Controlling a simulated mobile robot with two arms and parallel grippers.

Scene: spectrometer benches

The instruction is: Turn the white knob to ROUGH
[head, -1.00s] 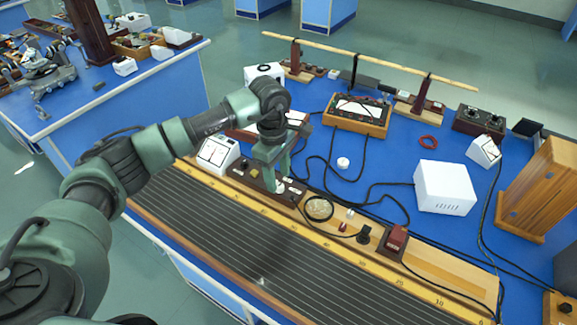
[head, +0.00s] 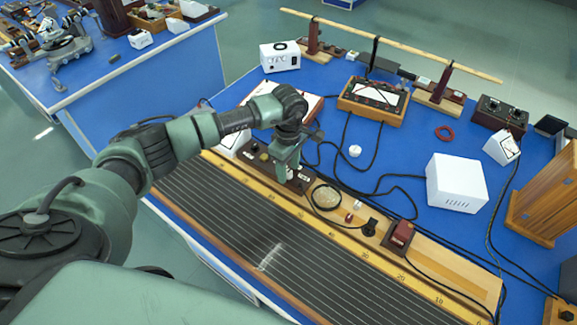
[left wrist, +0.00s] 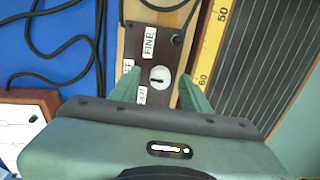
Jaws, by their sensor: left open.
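The white knob (left wrist: 160,77) sits on a dark brown panel (left wrist: 146,14) in the left wrist view. A short dark mark lies across its left half, on the side of the OFF label (left wrist: 128,65) and the ROUGH label (left wrist: 142,95); I cannot tell exactly which it points at. The FINE label (left wrist: 149,41) is above. My left gripper (left wrist: 160,80) is open, one finger on each side of the knob, with visible gaps. In the head view my left gripper (head: 282,168) points down at the panel (head: 299,177) and hides the knob.
Beside the panel lie a round coil (head: 326,197), a dark red block (head: 400,235) and a ridged dark track (head: 235,220) with a yellow scale. Black cables cross the blue bench. A white box (head: 456,183) stands to the right.

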